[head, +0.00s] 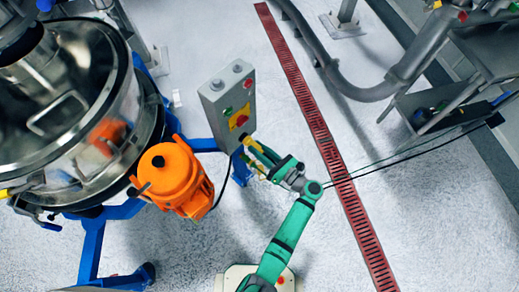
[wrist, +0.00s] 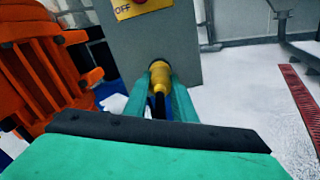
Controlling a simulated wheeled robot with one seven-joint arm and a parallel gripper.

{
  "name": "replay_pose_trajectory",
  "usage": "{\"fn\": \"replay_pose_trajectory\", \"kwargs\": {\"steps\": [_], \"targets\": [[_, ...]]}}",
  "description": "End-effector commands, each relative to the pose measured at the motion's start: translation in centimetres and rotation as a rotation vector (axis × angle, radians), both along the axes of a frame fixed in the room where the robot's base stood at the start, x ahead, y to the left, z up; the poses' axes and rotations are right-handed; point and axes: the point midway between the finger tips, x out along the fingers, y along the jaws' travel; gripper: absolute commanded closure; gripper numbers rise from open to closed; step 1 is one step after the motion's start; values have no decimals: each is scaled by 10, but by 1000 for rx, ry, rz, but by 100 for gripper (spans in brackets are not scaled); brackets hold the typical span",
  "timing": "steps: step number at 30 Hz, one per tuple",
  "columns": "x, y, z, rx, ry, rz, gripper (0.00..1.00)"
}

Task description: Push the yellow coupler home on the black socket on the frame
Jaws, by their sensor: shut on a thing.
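The yellow coupler (wrist: 160,78) is between the two green fingers of my gripper (wrist: 161,88) in the wrist view, with a black cable running back from it towards me. Its far end meets or nearly meets the lower face of the grey control box on the frame. In the head view the coupler (head: 254,146) is a small yellow patch at the box's lower right, just ahead of my gripper (head: 264,156). My gripper is shut on the coupler. The black socket is hidden behind the coupler, so I cannot tell how far the coupler is on.
The grey control box (head: 229,102) carries buttons and a yellow plate. An orange motor (head: 174,178) stands close to the left, beside the steel sifter (head: 62,100) on its blue frame (head: 92,246). A red floor grate (head: 327,146) runs to the right over open floor.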

Motion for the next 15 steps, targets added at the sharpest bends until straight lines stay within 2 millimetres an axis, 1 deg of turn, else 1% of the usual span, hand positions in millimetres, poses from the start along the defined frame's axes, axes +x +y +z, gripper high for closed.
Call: {"fn": "replay_pose_trajectory", "kwargs": {"steps": [15], "targets": [[4, 5, 0, 0, 0, 1, 100]]}}
